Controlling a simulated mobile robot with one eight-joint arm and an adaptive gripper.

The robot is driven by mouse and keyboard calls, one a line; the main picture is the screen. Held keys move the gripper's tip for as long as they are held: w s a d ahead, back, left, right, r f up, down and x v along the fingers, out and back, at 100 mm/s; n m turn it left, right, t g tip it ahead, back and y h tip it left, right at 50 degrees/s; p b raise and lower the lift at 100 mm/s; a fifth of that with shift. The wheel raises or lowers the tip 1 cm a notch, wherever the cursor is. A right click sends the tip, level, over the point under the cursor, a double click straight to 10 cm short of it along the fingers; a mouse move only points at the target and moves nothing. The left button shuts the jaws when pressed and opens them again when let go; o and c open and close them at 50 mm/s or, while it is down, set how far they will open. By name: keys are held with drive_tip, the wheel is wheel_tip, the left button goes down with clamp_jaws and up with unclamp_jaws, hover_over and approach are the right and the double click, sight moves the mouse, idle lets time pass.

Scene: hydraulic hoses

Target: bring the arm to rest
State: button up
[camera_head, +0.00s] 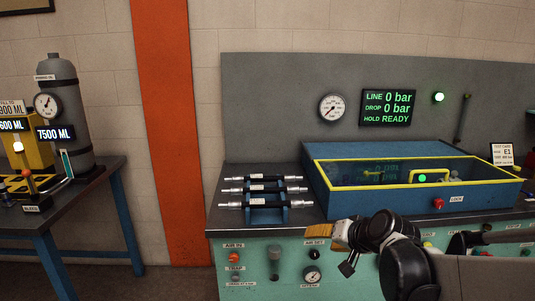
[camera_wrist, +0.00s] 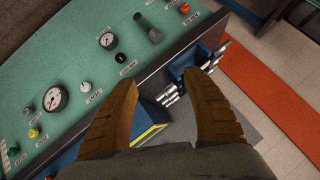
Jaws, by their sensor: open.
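My gripper (camera_head: 345,236) is in front of the test bench, near its front edge and below the blue box. In the wrist view my gripper (camera_wrist: 165,95) shows two brown fingers spread wide apart, with nothing held between them. My arm, in black and grey, reaches in from the lower right of the head view. Several hydraulic hoses (camera_head: 262,188) with silver end fittings lie on a blue rack at the left of the bench top, apart from my gripper. Their silver ends (camera_wrist: 172,92) also show beyond the fingers in the wrist view.
A blue box with a yellow-edged clear lid (camera_head: 415,184) stands on the bench right of the hoses. The teal front panel (camera_head: 257,262) carries knobs and gauges close to my gripper. A side table (camera_head: 75,200) with a grey cylinder (camera_head: 68,110) stands at left. Floor between is clear.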

drive_tip(key=s+d+n+g+h, duration=0.1)
drive_tip(key=s+d+h, duration=0.1)
drive_tip(key=s, duration=1.1)
drive_tip(key=s+d+n+g+h, duration=0.1)
drive_tip(key=s+d+h, duration=0.1)
drive_tip(key=s, duration=1.1)
drive_tip(key=shift+f+n, duration=0.2)
drive_tip(key=shift+n, duration=0.2)
